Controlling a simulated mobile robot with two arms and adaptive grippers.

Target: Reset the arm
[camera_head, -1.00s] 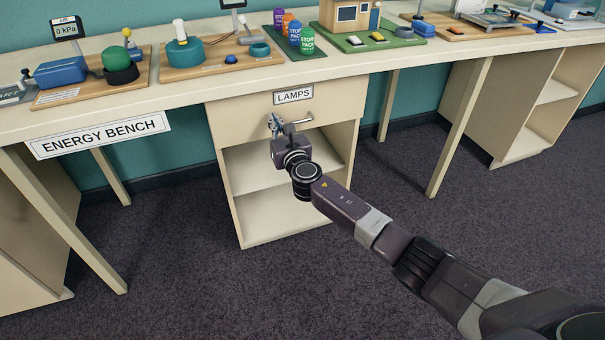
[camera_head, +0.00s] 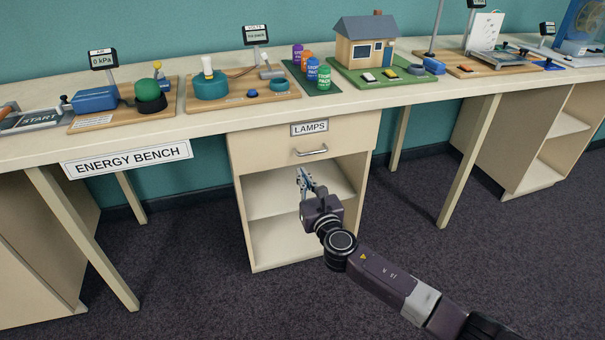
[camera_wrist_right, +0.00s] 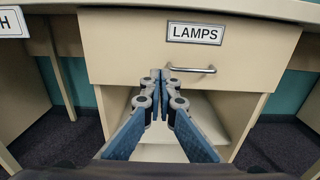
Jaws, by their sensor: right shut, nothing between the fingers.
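My right gripper (camera_head: 303,177) is shut and empty. In the head view it is in front of the open shelf space, below the handle (camera_head: 311,152) of the lamps drawer (camera_head: 270,148). The drawer is closed. In the right wrist view the gripper's fingertips (camera_wrist_right: 164,72) meet, and they overlap the lower part of the drawer front (camera_wrist_right: 125,55) in the picture. The handle (camera_wrist_right: 200,70) shows just right of the fingertips, with nothing gripping it. My left gripper is not in view.
The bench top (camera_head: 215,122) carries an air pump board (camera_head: 110,120), a teal coil board (camera_head: 230,103), several coloured packs (camera_head: 311,67) and a model house (camera_head: 365,48). Bench legs (camera_head: 466,165) stand either side of the cabinet. The dark carpet (camera_head: 190,300) in front is clear.

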